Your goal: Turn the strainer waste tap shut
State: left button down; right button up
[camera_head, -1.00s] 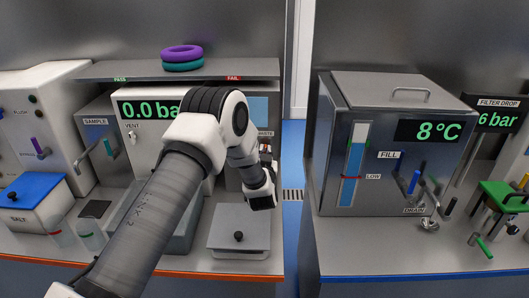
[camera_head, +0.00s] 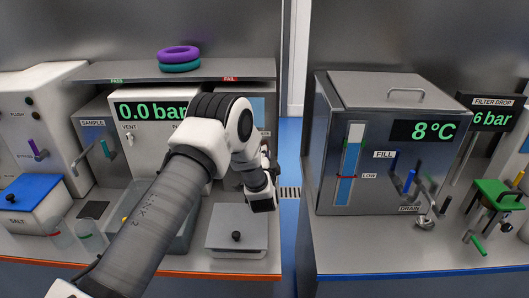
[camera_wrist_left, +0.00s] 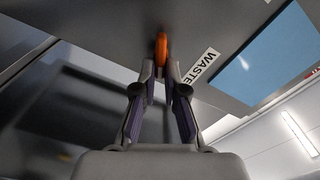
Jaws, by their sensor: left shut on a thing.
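The strainer waste tap shows in the left wrist view as an orange handle (camera_wrist_left: 161,50) beside a white label that reads WASTE. My left gripper (camera_wrist_left: 161,75) has its two fingertips closed on either side of the handle's near end. In the head view my left gripper (camera_head: 265,162) is at the right end of the left bench's equipment, in front of the grey panel. My arm and gripper hide most of the tap there, so its angle is hard to tell. My right gripper is in neither view.
A grey lidded box (camera_head: 237,242) with a black knob stands below my left gripper. A shelf (camera_head: 130,72) with two rings (camera_head: 179,54) runs above it. A blue floor gap separates this bench from the right one, which carries a steel tank (camera_head: 345,105).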

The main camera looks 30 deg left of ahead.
pick_arm(q)
jog(key=m+p, duration=0.1)
jog(key=m, duration=0.4)
jog(key=shift+w+r, duration=0.1)
jog(key=shift+w, duration=0.05)
jog(key=shift+a+m, duration=0.1)
jog(key=shift+m, duration=0.2)
dwell(0.3)
jog(key=c, duration=1.1)
grip_release()
jog(key=shift+c, duration=0.2)
jog(key=v, duration=1.1)
jog(key=shift+s+f, duration=0.35)
jog(key=shift+f, duration=0.05)
jog(key=shift+f, duration=0.1)
